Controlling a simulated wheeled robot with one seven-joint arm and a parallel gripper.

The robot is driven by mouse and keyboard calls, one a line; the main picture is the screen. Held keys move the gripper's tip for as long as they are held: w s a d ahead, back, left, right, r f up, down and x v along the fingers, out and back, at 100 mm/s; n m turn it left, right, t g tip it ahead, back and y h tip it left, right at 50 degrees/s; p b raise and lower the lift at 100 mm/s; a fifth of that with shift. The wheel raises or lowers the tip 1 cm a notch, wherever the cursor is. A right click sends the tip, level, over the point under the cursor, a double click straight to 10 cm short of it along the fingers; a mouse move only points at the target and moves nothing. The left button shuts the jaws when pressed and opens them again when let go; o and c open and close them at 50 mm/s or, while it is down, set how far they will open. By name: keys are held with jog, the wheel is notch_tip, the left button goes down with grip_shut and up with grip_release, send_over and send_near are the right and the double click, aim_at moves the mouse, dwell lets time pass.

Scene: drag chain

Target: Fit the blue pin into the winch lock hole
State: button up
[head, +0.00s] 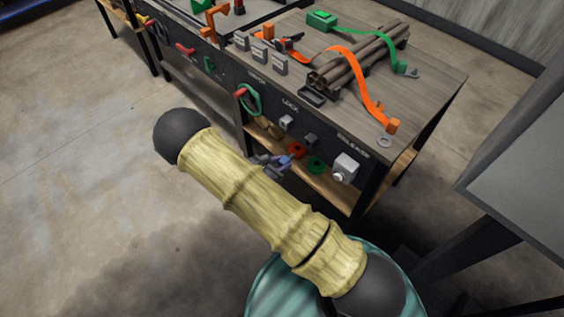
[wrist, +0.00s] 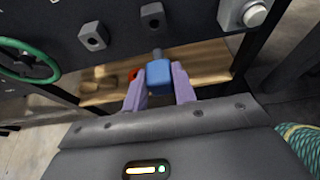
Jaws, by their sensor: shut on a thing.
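My gripper (wrist: 158,88) has its two purple fingers shut on the blue pin (wrist: 158,77), whose grey tip points toward the panel. The pin also shows small in the head view (head: 286,161), beside my fingers and in front of the bench's lower shelf. Two grey blocks with dark holes sit on the black panel: the left block (wrist: 93,37), close under the "LOCK" label in the head view, and the right block (wrist: 152,16). In the wrist view the pin tip appears below the right block, apart from it. The depth of the gap is hard to judge.
A green handwheel (wrist: 27,60) is left of the blocks. A larger grey block with a button (head: 345,167) is right, under "RELEASE". A red ring (head: 297,149) and a green ring (head: 316,165) lie near the wooden shelf (head: 335,193). Pipes with straps (head: 362,57) lie on top.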

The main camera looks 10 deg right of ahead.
grip_shut()
jog(key=w+a+b, duration=0.3)
jog(key=w+a, duration=0.4)
jog(key=w, duration=0.3)
